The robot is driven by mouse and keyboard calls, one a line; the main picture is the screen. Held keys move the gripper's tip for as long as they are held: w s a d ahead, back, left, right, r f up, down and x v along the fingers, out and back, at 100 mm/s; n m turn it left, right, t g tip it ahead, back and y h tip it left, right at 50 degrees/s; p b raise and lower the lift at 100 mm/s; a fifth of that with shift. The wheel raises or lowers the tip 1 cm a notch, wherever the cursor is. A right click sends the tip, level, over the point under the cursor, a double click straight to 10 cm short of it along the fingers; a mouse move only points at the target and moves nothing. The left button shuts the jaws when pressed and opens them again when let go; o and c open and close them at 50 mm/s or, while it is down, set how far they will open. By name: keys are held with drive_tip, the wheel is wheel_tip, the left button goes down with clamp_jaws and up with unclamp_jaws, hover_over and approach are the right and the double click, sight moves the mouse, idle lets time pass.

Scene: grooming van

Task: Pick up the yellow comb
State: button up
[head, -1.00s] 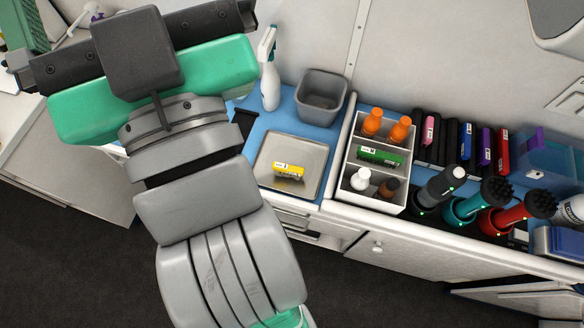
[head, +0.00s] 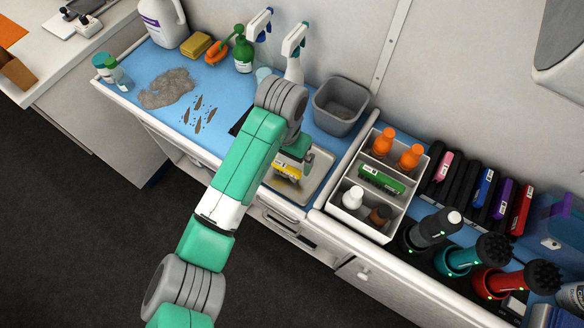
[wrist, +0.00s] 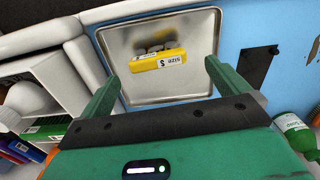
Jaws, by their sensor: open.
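The yellow comb (head: 287,172), a small block with a white size label, lies on the metal tray (head: 318,178). In the wrist view the comb (wrist: 157,61) lies crosswise on the tray (wrist: 192,24), with dark teeth or shadows on its far side. My gripper (wrist: 160,70) is open, with its two green fingers spread on either side of the comb's line and nothing between them. In the head view my gripper (head: 292,157) is over the tray, close to the comb, and its fingertips are mostly hidden.
A white organizer (head: 336,212) holds orange bottles, a green comb (head: 381,179) and small jars. A grey bin (head: 340,103) stands behind the tray. Spray bottles (head: 294,57) and a green pump bottle (head: 243,54) stand at the back. A fur clump (head: 167,89) lies left.

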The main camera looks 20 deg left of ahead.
sight(286, 167)
drive_tip(key=shift+s+d+f+p, duration=0.1)
drive_tip(key=shift+f+p, duration=0.25)
drive_tip(key=shift+f, duration=1.05)
drive_tip(key=shift+d+f+p, duration=0.1)
drive_tip(key=shift+f+p, duration=0.2)
drive_tip(key=shift+f, duration=1.05)
drive_tip(key=c, duration=1)
